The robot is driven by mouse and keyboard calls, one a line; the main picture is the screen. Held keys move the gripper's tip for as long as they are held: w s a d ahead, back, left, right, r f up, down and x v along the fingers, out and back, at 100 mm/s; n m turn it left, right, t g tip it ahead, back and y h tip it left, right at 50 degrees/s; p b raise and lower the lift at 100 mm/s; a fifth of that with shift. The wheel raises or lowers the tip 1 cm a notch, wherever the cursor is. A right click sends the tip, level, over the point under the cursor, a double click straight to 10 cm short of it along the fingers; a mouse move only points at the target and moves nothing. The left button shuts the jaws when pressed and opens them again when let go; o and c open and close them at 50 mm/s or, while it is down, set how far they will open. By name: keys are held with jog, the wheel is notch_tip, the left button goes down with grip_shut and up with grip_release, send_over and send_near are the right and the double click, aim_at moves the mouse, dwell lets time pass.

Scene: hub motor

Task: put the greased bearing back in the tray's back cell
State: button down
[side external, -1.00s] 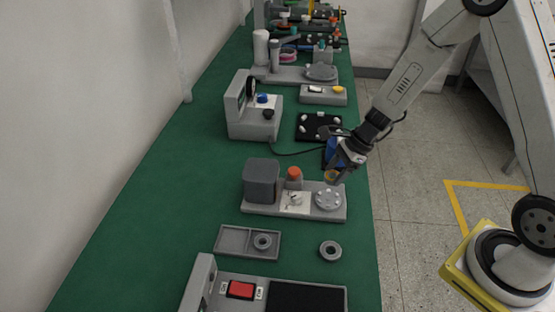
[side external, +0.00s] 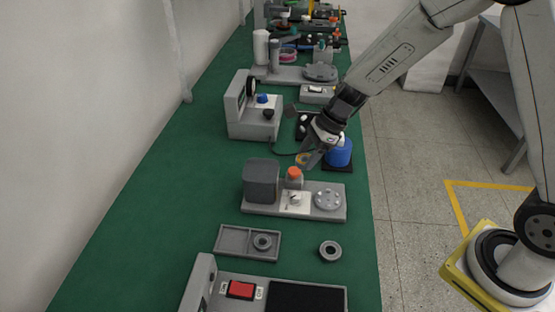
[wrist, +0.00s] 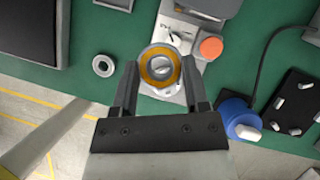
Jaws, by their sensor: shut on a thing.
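My gripper (wrist: 160,75) is shut on the greased bearing (wrist: 160,65), a ring with a yellow-orange band. The two-cell grey tray (side external: 233,255) lies nearer the camera, left of centre. Its left cell looks empty, and a grey bearing (side external: 262,241) sits in its right cell. In the wrist view only a bit of the tray (wrist: 116,4) shows at the top edge.
Another grey bearing (side external: 330,250) lies on the green bench right of the tray. The station (side external: 265,207) has a dark block, an orange cap (side external: 294,173) and a round plate (side external: 328,199). A red-switch unit (side external: 240,290) is nearest.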

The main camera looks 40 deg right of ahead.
jog(key=w+a, duration=0.2)
jog(key=a, duration=0.8)
send_over(229, 242)
jog(key=d, duration=0.1)
jog(key=f, duration=1)
jog(key=shift+s+d, duration=0.3)
jog(key=shift+d, duration=0.05)
jog(key=shift+f, duration=0.45)
jog(key=shift+f, duration=0.15)
jog(key=shift+f, duration=1.3)
jog(key=shift+f, duration=0.25)
jog(key=shift+f, duration=0.35)
jog(key=shift+f, duration=0.75)
